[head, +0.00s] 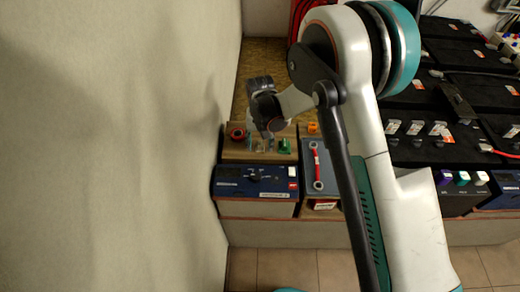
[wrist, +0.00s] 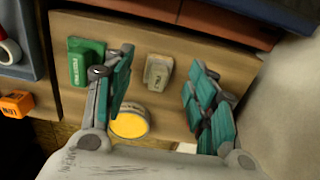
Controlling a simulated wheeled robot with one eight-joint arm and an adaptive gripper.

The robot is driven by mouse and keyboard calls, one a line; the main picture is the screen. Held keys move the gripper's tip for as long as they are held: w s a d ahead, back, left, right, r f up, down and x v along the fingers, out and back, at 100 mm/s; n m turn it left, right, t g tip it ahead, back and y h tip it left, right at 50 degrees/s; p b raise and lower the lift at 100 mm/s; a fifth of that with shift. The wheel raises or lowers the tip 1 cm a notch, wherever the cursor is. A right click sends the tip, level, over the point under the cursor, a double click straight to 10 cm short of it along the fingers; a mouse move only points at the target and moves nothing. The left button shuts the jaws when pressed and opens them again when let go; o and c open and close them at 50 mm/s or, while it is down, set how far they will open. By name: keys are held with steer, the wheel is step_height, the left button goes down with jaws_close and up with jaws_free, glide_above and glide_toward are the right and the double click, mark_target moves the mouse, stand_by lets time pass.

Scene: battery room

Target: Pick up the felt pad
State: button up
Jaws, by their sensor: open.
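A small beige-grey block (wrist: 158,72) with a dark mark on it lies on the wooden shelf in the wrist view. It looks most like the felt pad, though its material is hard to make out. My gripper (wrist: 160,62) is open and empty, with one teal-padded finger on each side of this block in the picture. I cannot tell how far above the block the fingers are. In the head view my gripper (head: 266,134) is over the small shelf beside the wall, and it partly hides the things there.
A green block (wrist: 86,62) lies close beside the left finger. A tin with a yellow top (wrist: 130,122) is partly behind that finger. An orange block (wrist: 15,103) lies farther left. A blue instrument (head: 256,182) stands in front of the shelf, and the pale wall (head: 120,150) is close on the left.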

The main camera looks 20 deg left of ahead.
mark_target(260, 146)
step_height(260, 146, down, 3)
steer(key=shift+r+b, duration=0.2)
steer(key=shift+b, duration=0.1)
steer(key=shift+c, duration=0.3)
steer(key=c, duration=1)
steer(key=shift+o, duration=0.2)
steer(key=shift+r, duration=0.15)
step_height(260, 146, up, 20)
steer(key=p, duration=0.6)
steer(key=shift+p, duration=0.35)
